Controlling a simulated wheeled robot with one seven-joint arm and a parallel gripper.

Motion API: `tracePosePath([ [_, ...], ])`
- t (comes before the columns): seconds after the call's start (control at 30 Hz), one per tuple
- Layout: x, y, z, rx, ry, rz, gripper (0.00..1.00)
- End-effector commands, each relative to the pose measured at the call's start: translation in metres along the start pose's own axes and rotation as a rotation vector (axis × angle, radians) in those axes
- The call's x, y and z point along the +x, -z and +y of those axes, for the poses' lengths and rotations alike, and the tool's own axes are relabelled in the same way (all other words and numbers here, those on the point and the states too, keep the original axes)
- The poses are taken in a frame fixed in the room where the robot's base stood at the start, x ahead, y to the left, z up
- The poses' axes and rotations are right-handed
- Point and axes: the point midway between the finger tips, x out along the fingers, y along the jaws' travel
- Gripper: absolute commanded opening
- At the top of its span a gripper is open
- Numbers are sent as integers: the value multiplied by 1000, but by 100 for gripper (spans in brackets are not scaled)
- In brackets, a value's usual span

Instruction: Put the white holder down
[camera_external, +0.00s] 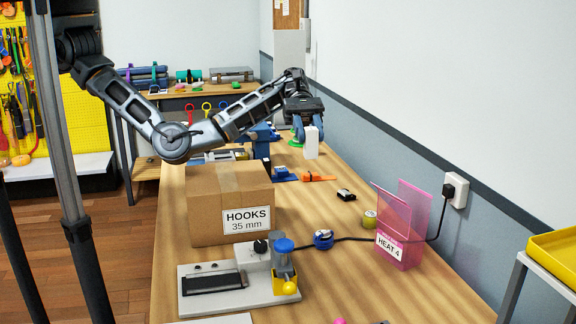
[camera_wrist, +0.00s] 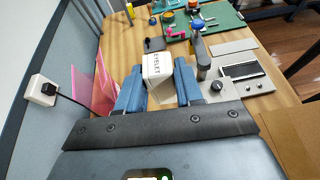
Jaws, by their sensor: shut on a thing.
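The white holder (camera_external: 311,143) is a small upright box in my gripper (camera_external: 309,128), held above the wooden bench. In the wrist view the white holder (camera_wrist: 157,74) shows a label that seems to read EYELET. It sits between the two blue fingers of my gripper (camera_wrist: 158,83). My gripper is shut on it. The bench top (camera_external: 332,228) lies below; the holder's underside is hidden in the wrist view.
A cardboard box (camera_external: 205,208) marked HOOKS 35 mm stands at the bench's left. A grey machine (camera_external: 253,270) sits in front of it. A pink holder (camera_external: 401,251) marked HEAT 4 stands near the wall socket (camera_external: 456,190), with a black cord crossing the bench. A tape roll (camera_external: 370,218) and small black item (camera_external: 346,195) lie nearby.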

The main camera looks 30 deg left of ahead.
Motion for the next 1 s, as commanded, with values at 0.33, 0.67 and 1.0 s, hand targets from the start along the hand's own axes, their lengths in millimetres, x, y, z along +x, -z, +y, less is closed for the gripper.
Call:
tracePosePath([
  [0.33,-56,-2,-39,-13,-47,0,2],
  [0.67,-87,-15,-66,-54,-144,-1,2],
  [1.0,-109,-3,-82,-102,-243,0,2],
])
